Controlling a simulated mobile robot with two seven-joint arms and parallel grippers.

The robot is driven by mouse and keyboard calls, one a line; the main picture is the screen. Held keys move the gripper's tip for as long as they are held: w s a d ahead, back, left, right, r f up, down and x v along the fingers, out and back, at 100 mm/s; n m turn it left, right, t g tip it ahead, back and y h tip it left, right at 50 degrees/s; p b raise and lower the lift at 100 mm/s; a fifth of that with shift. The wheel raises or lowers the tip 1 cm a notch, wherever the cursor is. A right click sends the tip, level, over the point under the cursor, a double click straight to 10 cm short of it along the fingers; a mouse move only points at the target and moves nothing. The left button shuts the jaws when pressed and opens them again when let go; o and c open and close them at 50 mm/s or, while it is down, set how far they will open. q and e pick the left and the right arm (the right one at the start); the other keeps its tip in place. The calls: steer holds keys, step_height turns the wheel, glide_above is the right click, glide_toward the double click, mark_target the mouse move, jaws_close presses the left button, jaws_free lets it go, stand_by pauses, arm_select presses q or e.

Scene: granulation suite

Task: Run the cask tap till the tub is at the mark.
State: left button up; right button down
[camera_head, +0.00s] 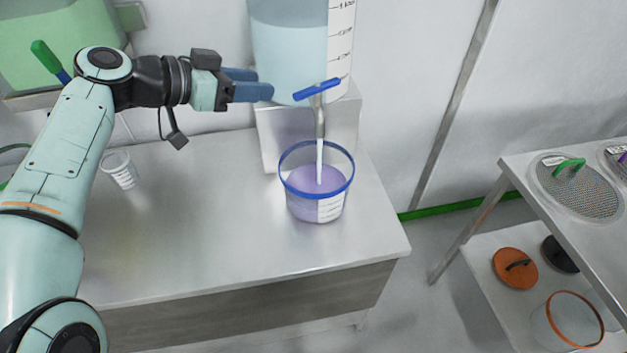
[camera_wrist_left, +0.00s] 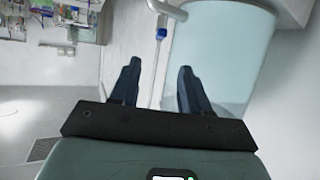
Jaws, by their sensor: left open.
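The clear cask (camera_head: 290,50) of pale blue liquid stands on a metal stand (camera_head: 272,132) and has a printed scale. Its tap has a blue lever handle (camera_head: 317,91) above a grey spout. A pale stream runs from the spout into the tub (camera_head: 317,207), which has a blue rim, a scale on its side and purple-looking liquid inside. The tub stands upright on the bench under the spout. My left gripper (camera_head: 262,89) is open and empty just left of the handle, apart from it. In the left wrist view its fingers (camera_wrist_left: 157,88) are spread beside the cask (camera_wrist_left: 222,50).
The metal bench (camera_head: 190,235) is clear left of the tub except for a small graduated beaker (camera_head: 120,170). A green-filled vessel (camera_head: 55,40) stands at the back left. A second table (camera_head: 560,215) at right holds mesh sieves (camera_head: 578,185), with lids and an orange-rimmed tub (camera_head: 567,322) below.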

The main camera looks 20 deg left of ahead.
arm_select(q)
steer(key=n+h+p, duration=0.1)
steer(key=n, duration=0.3)
steer(key=n+t+h+p, duration=0.1)
steer(key=n+t+p, duration=0.4)
steer(key=n, duration=2.7)
glide_toward(311, 88)
steer(key=shift+g, duration=0.5)
steer(key=p+x, duration=0.2)
steer(key=x, duration=0.8)
steer(key=shift+a+r, duration=0.1)
steer(key=shift+r, duration=0.05)
arm_select(e)
steer(key=s+r+g, duration=0.1)
steer(key=s+r, duration=0.2)
steer(key=r, duration=0.4)
steer(key=shift+a, duration=0.2)
arm_select(q)
jaws_close()
